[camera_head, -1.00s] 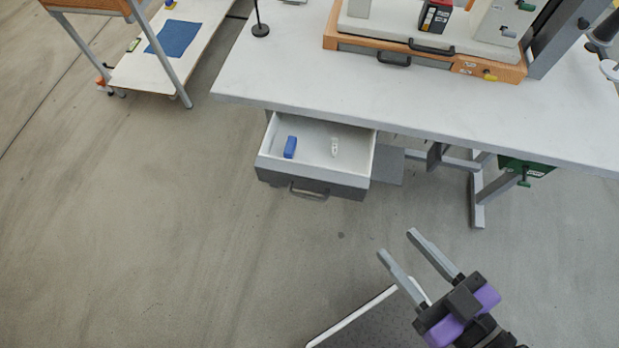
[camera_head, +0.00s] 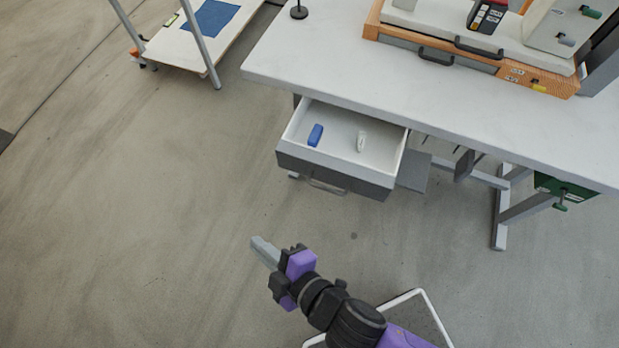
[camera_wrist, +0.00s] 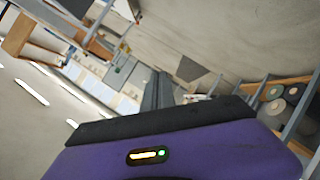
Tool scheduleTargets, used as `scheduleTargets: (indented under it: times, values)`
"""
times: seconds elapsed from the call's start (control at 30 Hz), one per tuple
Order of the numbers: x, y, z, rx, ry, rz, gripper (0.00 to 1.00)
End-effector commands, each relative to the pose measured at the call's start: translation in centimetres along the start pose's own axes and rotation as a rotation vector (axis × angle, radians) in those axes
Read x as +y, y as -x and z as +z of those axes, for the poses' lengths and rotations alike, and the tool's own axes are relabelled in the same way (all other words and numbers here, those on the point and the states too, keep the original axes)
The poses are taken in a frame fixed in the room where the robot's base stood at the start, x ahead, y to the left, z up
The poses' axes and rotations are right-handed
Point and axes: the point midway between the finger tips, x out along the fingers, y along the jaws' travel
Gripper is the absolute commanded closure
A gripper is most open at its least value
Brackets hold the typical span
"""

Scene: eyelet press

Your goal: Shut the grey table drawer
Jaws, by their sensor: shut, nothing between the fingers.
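The grey table drawer (camera_head: 335,176) hangs under the white table and is pulled well out. Its front is dark grey with a bar handle (camera_head: 327,187), and its inside is white. A blue block (camera_head: 315,135) and a small white item (camera_head: 361,142) lie in it. My gripper (camera_head: 258,246) is shut and empty, in front of the drawer and to its lower left in the head view, apart from it. In the wrist view the grey fingers (camera_wrist: 157,92) are together. I cannot make out the drawer in that view.
The white tabletop (camera_head: 330,80) overhangs the drawer. An orange-framed press base (camera_head: 450,60) stands on it. A grey panel (camera_head: 414,173) and table legs (camera_head: 502,205) are right of the drawer. A cart (camera_head: 190,45) stands at the upper left. The floor before the drawer is clear.

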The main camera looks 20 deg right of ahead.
Motion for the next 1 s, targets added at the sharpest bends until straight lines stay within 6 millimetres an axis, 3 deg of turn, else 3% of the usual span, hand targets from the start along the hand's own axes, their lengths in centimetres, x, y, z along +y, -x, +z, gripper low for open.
scheduleTargets:
  times: [0.03, 0.2, 0.37, 0.47, 0.7, 0.83, 1.0]
  values:
    - [-1.2, -2.2, -0.5, -0.028, 0.125, -0.017, 1.0]
    - [-3.0, -7.2, -0.6, -0.218, 0.588, -0.054, 1.0]
    - [-1.6, -9.0, -0.3, -0.489, 1.016, -0.074, 1.0]
    - [0.2, -8.1, 0.6, -0.701, 1.234, -0.11, 1.0]
    - [3.2, -2.0, 5.6, -1.152, 1.52, -0.321, 1.0]
    - [3.5, -0.4, 6.4, -1.224, 1.565, -0.41, 1.0]
    - [4.0, -0.9, 7.3, -1.222, 1.583, -0.429, 1.0]
